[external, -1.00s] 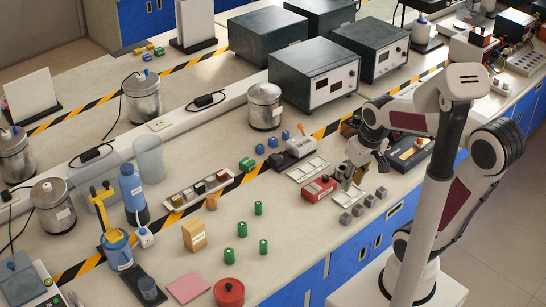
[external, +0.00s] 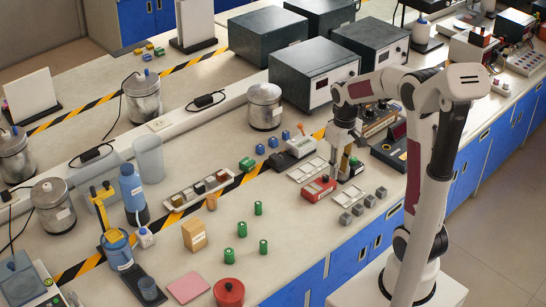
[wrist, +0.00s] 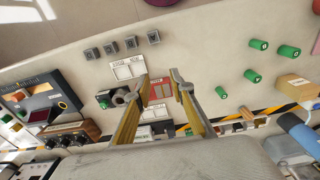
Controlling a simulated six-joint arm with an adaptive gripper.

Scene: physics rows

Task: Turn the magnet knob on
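My gripper (external: 343,172) points down over the bench, beside a small red box (external: 319,188) with a dark round part on top. In the wrist view my gripper (wrist: 160,74) has its two fingers apart, with nothing held between them. The red box (wrist: 160,91) shows below and between the fingers. My fingers partly hide this area.
White cards (external: 307,169) lie around the red box. Several grey cubes (external: 357,209) stand near the front edge. Green cylinders (external: 242,229) stand left on open bench.

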